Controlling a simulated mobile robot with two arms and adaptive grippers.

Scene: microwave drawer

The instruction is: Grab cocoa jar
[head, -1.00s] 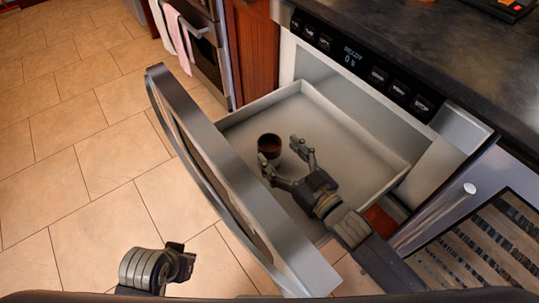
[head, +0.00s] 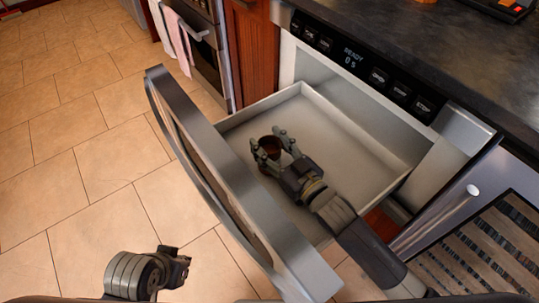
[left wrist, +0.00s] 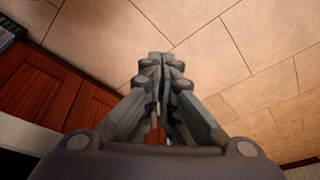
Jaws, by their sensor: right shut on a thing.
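The cocoa jar (head: 271,147), small, round and dark brown, stands inside the pulled-out microwave drawer (head: 345,160), towards its front panel. My right gripper (head: 269,140) reaches in from the lower right and is shut on the jar, with a finger on each side. The fingers hide part of the jar's sides. My left gripper (left wrist: 161,62) shows in the left wrist view with its fingers together and nothing between them. In the head view it hangs low at the left (head: 180,265), over the floor and apart from the drawer.
The drawer's steel front panel (head: 215,160) stands out over the tiled floor (head: 80,150). The microwave's control panel (head: 365,70) and dark counter (head: 440,50) lie above the drawer. A glass-fronted rack (head: 485,235) stands at the right. The rest of the drawer floor is empty.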

